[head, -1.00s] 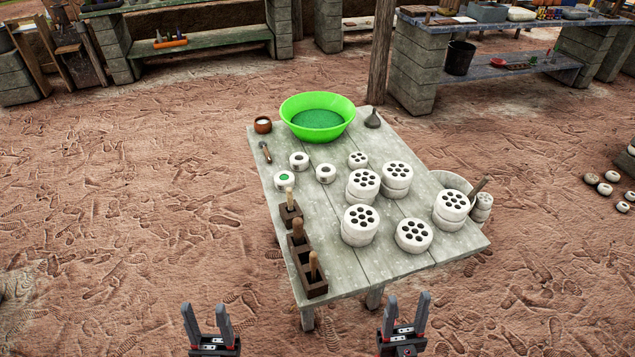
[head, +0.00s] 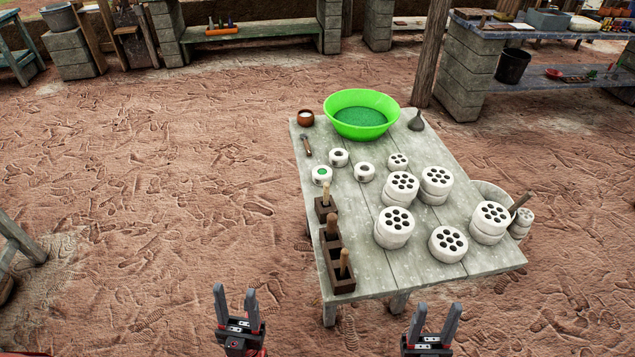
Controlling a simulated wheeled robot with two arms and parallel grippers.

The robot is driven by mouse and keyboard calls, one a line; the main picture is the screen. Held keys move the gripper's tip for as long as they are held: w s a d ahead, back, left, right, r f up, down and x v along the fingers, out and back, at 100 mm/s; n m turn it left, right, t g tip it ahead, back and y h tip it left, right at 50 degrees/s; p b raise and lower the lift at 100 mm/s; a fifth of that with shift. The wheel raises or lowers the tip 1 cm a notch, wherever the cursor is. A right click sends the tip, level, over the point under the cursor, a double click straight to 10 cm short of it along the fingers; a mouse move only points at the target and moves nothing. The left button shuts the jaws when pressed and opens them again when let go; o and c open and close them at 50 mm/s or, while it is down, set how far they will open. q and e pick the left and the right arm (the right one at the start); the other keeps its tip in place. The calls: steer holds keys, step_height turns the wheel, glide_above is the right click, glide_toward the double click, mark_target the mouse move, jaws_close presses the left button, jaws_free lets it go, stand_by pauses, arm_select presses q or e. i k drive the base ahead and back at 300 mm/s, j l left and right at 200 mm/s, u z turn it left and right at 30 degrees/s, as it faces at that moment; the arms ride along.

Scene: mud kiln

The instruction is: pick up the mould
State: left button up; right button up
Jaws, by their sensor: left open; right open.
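Several white round moulds with dark holes stand on the wooden table (head: 385,255), some in stacks. They include a near stack (head: 395,228), a single one at the front (head: 448,244), a right stack (head: 490,222) and a small one (head: 398,161). Smaller white round pieces (head: 339,158) with one central opening stand further left; one (head: 321,175) holds green. I cannot tell which piece is the mould meant. My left gripper (head: 236,292) is open and empty, off the table's front left. My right gripper (head: 436,312) is open and empty, in front of the table's near edge.
A dark wooden box (head: 338,283) with handled tools lines the table's left edge. A green bowl (head: 360,128), brown cup (head: 306,118), hammer-like tool (head: 307,146) and dark funnel (head: 416,121) are at the back. A bucket (head: 532,217) stands beside the table's right edge.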

mark_target(320, 173)
steer(key=i+j+z, duration=0.1)
steer(key=j, duration=0.3)
steer(key=i+j+z, duration=0.1)
steer(key=i+j, duration=0.15)
steer(key=i+j+z, duration=0.15)
steer(key=j, duration=0.35)
steer(key=i+j+z, duration=0.1)
steer(key=j, duration=0.35)
steer(key=i+j+z, duration=0.1)
steer(key=j, duration=0.3)
steer(key=i+j+z, duration=0.1)
steer(key=j, duration=0.35)
steer(key=i+j+z, duration=0.1)
steer(key=j, duration=0.35)
steer(key=i, duration=0.05)
